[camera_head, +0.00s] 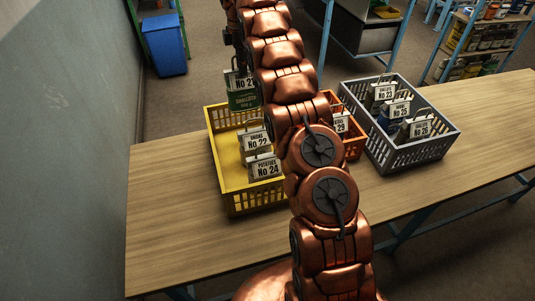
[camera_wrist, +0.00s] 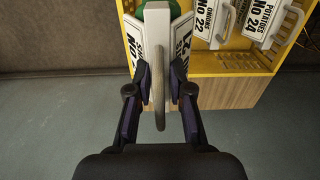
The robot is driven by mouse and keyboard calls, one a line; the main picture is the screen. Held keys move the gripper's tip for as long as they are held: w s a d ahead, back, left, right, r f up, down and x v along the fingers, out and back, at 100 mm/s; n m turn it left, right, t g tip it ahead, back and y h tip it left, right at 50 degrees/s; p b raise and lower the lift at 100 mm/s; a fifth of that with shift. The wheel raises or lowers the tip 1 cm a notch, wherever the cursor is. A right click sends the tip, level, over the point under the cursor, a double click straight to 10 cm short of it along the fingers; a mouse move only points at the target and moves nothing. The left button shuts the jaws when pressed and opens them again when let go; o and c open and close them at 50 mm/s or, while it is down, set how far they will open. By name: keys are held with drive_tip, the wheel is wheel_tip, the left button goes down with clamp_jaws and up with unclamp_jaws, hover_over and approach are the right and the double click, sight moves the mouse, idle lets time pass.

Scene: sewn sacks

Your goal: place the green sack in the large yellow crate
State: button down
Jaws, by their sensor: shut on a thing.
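The green sack (camera_head: 242,101) has a white label and hangs upright by its handle from my gripper (camera_head: 237,66). In the wrist view my gripper (camera_wrist: 160,84) is shut on the grey handle loop, with only a bit of green sack (camera_wrist: 156,9) showing between white label boards. The yellow crate (camera_head: 233,179) stands on the table's left part, holding sacks labelled No 22 (camera_head: 254,140) and No 24 (camera_head: 265,168). In the head view the green sack overlaps the crate's back rim. Its exact height above the rim is unclear. My arm hides the crate's right side.
An orange crate (camera_head: 353,145) with a sack and a grey crate (camera_head: 403,153) with several sacks stand to the right on the wooden table (camera_head: 170,225). The table's left end is clear. A blue bin (camera_head: 165,45) stands on the floor behind.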

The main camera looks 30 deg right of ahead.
sight(245, 81)
drive_tip(key=shift+d+f, duration=0.2)
drive_tip(key=shift+f, duration=0.05)
wheel_tip(245, 81, down, 5)
drive_tip(key=b, duration=0.4)
drive_tip(key=shift+d+r, duration=0.1)
drive_tip(key=shift+d, duration=0.05)
drive_tip(key=shift+f, duration=0.45)
drive_tip(key=shift+f+p, duration=0.85)
drive_tip(key=shift+f, duration=1.05)
